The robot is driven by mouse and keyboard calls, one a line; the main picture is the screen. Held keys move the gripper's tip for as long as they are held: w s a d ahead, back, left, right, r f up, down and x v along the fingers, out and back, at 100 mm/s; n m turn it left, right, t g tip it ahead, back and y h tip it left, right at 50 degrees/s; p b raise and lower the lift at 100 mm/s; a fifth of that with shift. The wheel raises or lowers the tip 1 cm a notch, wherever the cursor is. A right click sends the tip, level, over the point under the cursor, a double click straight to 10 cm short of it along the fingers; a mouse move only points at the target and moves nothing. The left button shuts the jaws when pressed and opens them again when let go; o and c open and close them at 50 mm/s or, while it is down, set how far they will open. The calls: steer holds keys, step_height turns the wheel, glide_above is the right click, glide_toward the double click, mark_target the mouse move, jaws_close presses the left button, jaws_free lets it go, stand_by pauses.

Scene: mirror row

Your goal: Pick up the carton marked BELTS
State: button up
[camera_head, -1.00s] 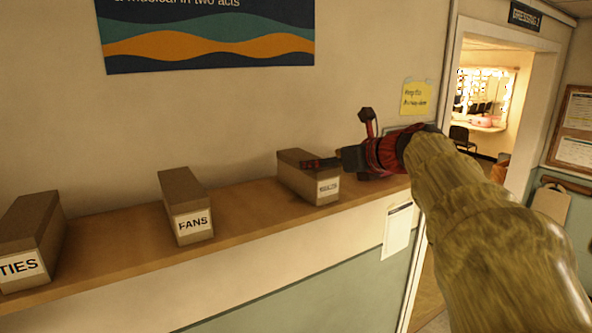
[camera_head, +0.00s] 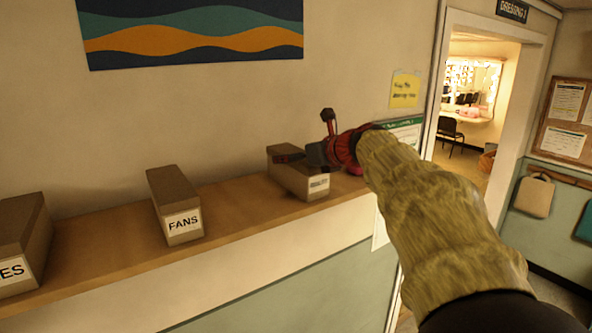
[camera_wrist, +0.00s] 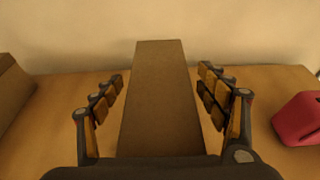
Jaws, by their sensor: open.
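A brown carton (camera_head: 292,172) stands on the wooden shelf, the rightmost of the row. The small label on its front end is too blurred to read surely. My gripper (camera_head: 289,158) is at this carton's upper part, reaching in from the right. In the wrist view the carton (camera_wrist: 163,95) lies between the fingers of my open gripper (camera_wrist: 162,88), with a visible gap on each side. No carton in view can be clearly read as BELTS.
A carton marked FANS (camera_head: 176,205) and one with a partly cut-off label ending in ES (camera_head: 22,235) stand further left on the shelf (camera_head: 110,240). A red object (camera_wrist: 298,118) lies right of the gripper. The wall is close behind.

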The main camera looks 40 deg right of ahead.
steer(key=shift+s, duration=0.1)
steer(key=shift+c, duration=0.7)
steer(key=c, duration=1.3)
steer(key=shift+r, duration=0.1)
steer(key=shift+r, duration=0.1)
